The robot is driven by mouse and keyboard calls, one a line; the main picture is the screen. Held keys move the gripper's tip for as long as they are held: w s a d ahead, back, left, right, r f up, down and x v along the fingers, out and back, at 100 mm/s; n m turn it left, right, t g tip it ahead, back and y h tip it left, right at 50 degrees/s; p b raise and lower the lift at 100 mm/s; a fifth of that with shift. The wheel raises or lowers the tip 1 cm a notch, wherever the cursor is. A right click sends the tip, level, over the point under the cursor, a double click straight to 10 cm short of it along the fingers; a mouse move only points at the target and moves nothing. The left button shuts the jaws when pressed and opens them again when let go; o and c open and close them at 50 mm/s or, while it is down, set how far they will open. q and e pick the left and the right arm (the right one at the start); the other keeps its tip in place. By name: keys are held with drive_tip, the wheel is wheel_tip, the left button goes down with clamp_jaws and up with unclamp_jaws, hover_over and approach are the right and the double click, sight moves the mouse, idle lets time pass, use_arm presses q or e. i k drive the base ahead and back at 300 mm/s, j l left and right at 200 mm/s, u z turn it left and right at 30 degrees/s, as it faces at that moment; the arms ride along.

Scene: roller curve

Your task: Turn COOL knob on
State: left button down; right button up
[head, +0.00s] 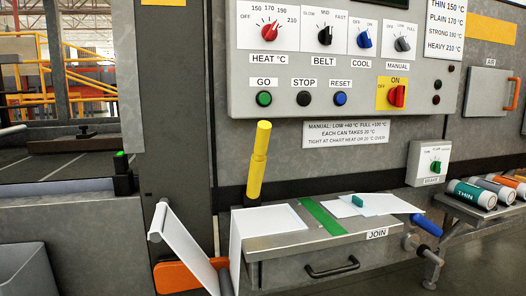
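The COOL knob (364,39) is a small blue knob on a white plate, in the upper part of the grey control panel (330,100). OFF and ON are marked above it, and the word COOL stands on a label (361,64) below it. Which mark its pointer faces is too small to tell. The black BELT knob (325,36) is to its left and the grey MANUAL knob (402,44) to its right. Neither of my grippers is in view.
A red switch (397,96) on a yellow plate sits below MANUAL. GO (264,98), STOP (304,98) and RESET (340,99) buttons line the panel's lower part. The panel's front looks unobstructed.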

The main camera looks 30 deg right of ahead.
sight(363, 41)
drive_tip(key=l+z, duration=0.15)
drive_tip(key=z, duration=1.25)
drive_tip(key=i+j, duration=0.05)
